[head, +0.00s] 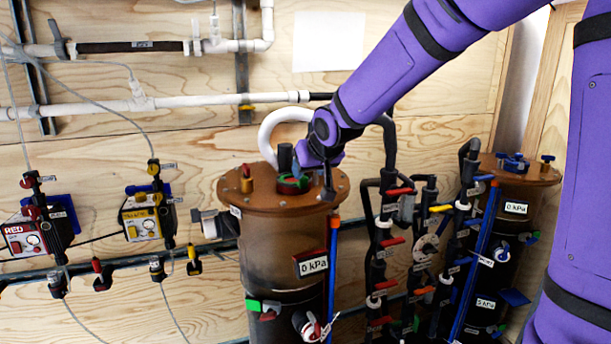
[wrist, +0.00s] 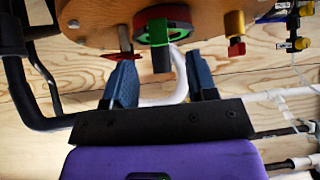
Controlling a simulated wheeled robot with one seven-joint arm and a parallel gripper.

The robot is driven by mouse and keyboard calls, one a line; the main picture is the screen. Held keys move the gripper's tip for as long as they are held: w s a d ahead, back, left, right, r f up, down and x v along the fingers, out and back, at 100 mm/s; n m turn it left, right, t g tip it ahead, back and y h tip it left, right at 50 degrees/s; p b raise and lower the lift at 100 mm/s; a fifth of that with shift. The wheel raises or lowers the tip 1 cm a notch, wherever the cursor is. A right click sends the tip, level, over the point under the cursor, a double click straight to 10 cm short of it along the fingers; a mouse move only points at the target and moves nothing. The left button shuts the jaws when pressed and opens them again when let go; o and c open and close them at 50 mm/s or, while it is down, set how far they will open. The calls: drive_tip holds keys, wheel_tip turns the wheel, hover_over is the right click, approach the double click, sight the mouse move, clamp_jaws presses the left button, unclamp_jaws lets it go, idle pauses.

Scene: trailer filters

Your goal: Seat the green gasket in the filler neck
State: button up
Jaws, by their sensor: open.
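The green gasket (head: 293,187) is at the filler neck on the brown round lid (head: 255,205) of the near filter vessel in the head view. In the wrist view the green gasket (wrist: 158,28) shows with a dark red ring and a dark upright piece by it. I cannot tell how deep it sits. My gripper (head: 308,160) is just above the lid, close beside the gasket. In the wrist view my gripper (wrist: 158,62) has two blue fingers wide apart, with the dark piece showing between and beyond their tips. Nothing is held.
A red-handled brass fitting (head: 246,180) stands on the lid left of the neck. A white hose (head: 268,132) arches behind. Pipes with red-handled valves (head: 390,242) crowd the right side, before a second vessel (head: 515,172). Red (head: 35,235) and yellow (head: 140,222) units hang on the left.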

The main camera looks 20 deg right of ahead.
drive_tip(key=v, duration=0.6)
drive_tip(key=shift+s, duration=0.1)
idle(0.3)
drive_tip(key=s+d+g, duration=0.2)
drive_tip(key=s+d, duration=0.1)
drive_tip(key=s, duration=1.1)
drive_tip(key=s+d+m+g, duration=0.1)
drive_tip(key=s+d, duration=0.2)
drive_tip(key=s, duration=1.2)
drive_tip(key=shift+s+d+f+g+h, duration=0.15)
drive_tip(key=shift+s+f+g+h, duration=0.15)
drive_tip(key=shift+s+f+g, duration=0.1)
drive_tip(key=shift+w, duration=0.1)
